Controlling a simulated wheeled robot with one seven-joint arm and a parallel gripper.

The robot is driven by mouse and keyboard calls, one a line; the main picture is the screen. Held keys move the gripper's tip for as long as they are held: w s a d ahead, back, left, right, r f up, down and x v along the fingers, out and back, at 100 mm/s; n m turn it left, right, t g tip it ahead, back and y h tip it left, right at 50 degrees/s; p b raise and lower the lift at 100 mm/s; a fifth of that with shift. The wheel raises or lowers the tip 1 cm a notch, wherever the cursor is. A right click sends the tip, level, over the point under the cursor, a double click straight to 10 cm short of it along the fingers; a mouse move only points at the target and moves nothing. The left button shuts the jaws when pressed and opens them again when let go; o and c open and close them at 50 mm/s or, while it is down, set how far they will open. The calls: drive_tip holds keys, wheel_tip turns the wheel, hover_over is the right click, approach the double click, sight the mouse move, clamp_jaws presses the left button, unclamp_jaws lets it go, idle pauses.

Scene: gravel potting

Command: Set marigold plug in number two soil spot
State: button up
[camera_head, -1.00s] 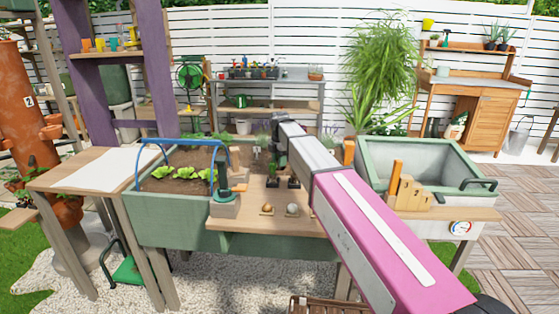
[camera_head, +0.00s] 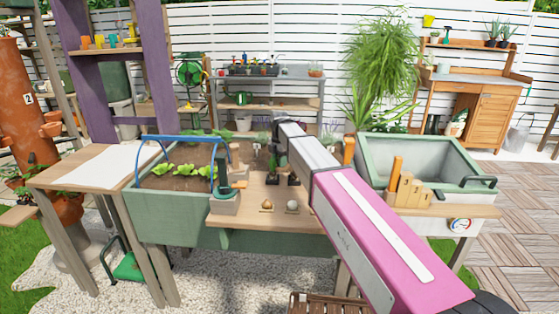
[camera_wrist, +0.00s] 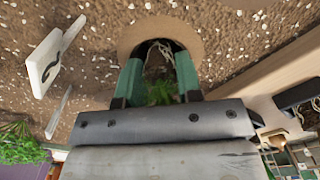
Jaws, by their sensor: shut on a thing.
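In the wrist view my gripper (camera_wrist: 159,75) has its two green fingers shut on the marigold plug (camera_wrist: 158,62), a brown root plug with pale roots and green leaves towards the camera. The plug is in front of a round hole (camera_wrist: 180,32) in the soil. The fingertips reach the hole's dark opening; I cannot tell how deep the plug's far end is. A white marker (camera_wrist: 45,62) with a dark curved mark stands beside the hole; I cannot read its number surely. In the head view my arm reaches over the green planter (camera_head: 165,217), and the fingers are hidden.
Wooden planter edging (camera_wrist: 265,75) runs close to the right of the hole in the wrist view, with a dark pot (camera_wrist: 300,97) beyond. In the head view, a blue hoop (camera_head: 180,140) stands over leafy plants at left. Dark pots (camera_head: 272,178) stand on the wooden shelf.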

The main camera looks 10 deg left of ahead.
drive_tip(key=shift+f, duration=0.15)
drive_tip(key=o, duration=1.2)
drive_tip(key=shift+o, duration=0.2)
drive_tip(key=shift+r, duration=4.55)
